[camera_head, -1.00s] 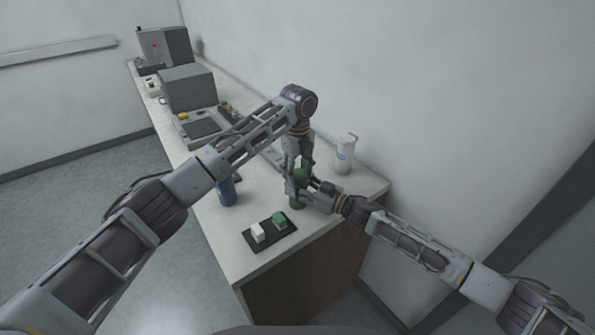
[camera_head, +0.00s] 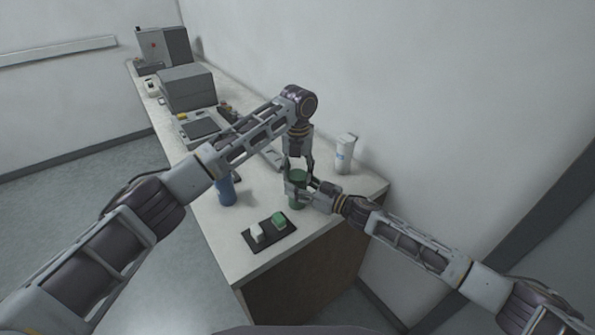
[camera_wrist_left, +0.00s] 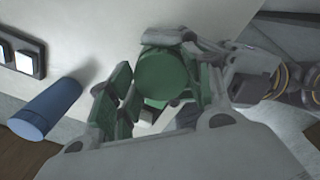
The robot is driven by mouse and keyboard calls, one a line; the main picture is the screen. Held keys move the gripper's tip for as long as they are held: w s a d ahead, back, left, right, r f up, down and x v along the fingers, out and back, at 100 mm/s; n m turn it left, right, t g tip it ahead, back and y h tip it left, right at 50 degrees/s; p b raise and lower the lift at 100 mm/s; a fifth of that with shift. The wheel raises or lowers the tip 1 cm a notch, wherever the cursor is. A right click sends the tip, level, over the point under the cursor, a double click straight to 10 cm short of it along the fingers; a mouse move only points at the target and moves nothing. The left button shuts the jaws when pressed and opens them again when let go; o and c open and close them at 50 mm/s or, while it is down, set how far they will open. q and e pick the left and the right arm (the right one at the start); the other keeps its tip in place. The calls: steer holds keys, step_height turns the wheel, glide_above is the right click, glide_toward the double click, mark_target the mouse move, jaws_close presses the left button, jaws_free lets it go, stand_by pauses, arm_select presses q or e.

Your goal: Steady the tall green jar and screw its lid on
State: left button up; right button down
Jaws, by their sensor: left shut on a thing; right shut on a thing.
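The tall green jar (camera_head: 297,203) stands upright near the right end of the bench. Its round green lid (camera_head: 298,175) is at the top, and it also shows from above in the left wrist view (camera_wrist_left: 163,74). My left gripper (camera_head: 299,166) reaches down from above and is shut on the lid. My right gripper (camera_head: 303,190) comes in from the right and is shut around the jar body, hiding part of it. I cannot tell how far the lid's thread is engaged.
A blue cylinder (camera_head: 227,191) stands to the left. A dark tray (camera_head: 262,244) with a white and a green block lies in front. A white container (camera_head: 344,154) stands behind, near the wall. Grey machines (camera_head: 188,88) fill the far bench. The bench's front edge is close.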

arm_select(q)
steer(key=shift+m, duration=0.5)
steer(key=o, duration=0.8)
steer(key=shift+c, duration=0.2)
steer(key=shift+r, duration=0.15)
steer(key=shift+r, duration=2.15)
steer(key=shift+r, duration=0.1)
steer(key=shift+c, duration=0.4)
